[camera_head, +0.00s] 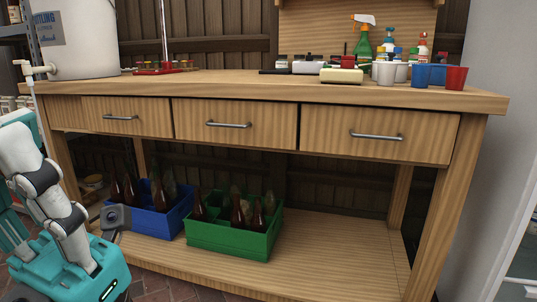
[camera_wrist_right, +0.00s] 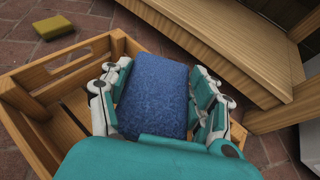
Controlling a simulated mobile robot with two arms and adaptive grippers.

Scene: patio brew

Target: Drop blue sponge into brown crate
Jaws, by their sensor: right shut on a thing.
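In the right wrist view my right gripper (camera_wrist_right: 160,108) is shut on the blue sponge (camera_wrist_right: 155,92), with a finger against each side of it. The sponge is held over a brown wooden crate (camera_wrist_right: 65,82) with slatted sides. Part of the crate is hidden behind the sponge and my gripper. My left arm shows at the left of the head view, with the left gripper (camera_head: 115,220) in front of the bench's lower shelf; its fingers are too unclear to read. The right gripper is not in the head view.
A yellow-green sponge (camera_wrist_right: 58,27) lies on the brick floor beyond the crate. The bench's lower shelf (camera_wrist_right: 225,50) is close by on the right. In the head view a blue crate (camera_head: 155,222) and a green crate (camera_head: 230,240) hold bottles below the workbench (camera_head: 215,84).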

